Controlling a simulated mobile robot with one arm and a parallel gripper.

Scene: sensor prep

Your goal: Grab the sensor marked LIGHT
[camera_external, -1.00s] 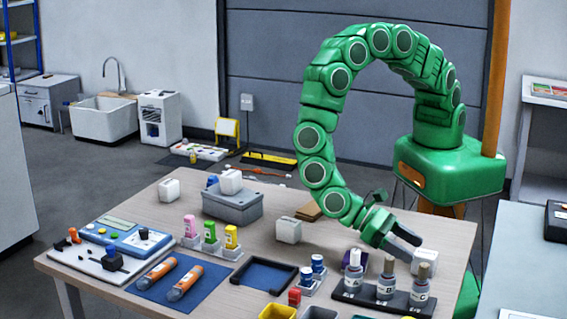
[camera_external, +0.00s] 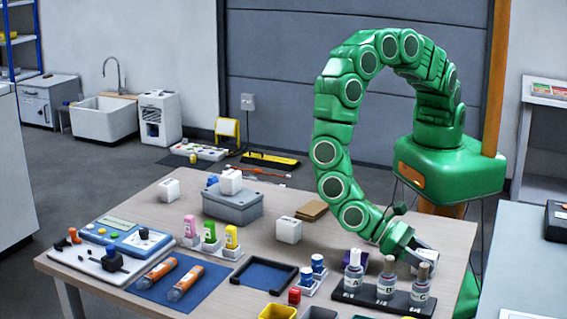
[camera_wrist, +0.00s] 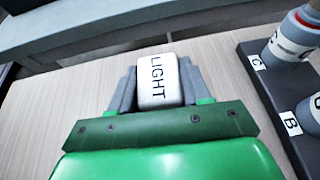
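The sensor marked LIGHT (camera_wrist: 158,82) is a white block with rounded edges and black lettering. In the wrist view it sits between the two grey fingers of my gripper (camera_wrist: 160,88), with no gap showing on either side. My gripper appears shut on it. In the external view my gripper (camera_external: 422,258) is low at the table's right side, behind the row of bottles. The sensor is mostly hidden there by the fingers and a bottle.
A dark rack (camera_external: 353,297) with several labelled bottles stands close in front of my gripper. A purple item (camera_external: 356,257) is just left. Another white block (camera_external: 288,230) stands farther left, near a grey box (camera_external: 232,207).

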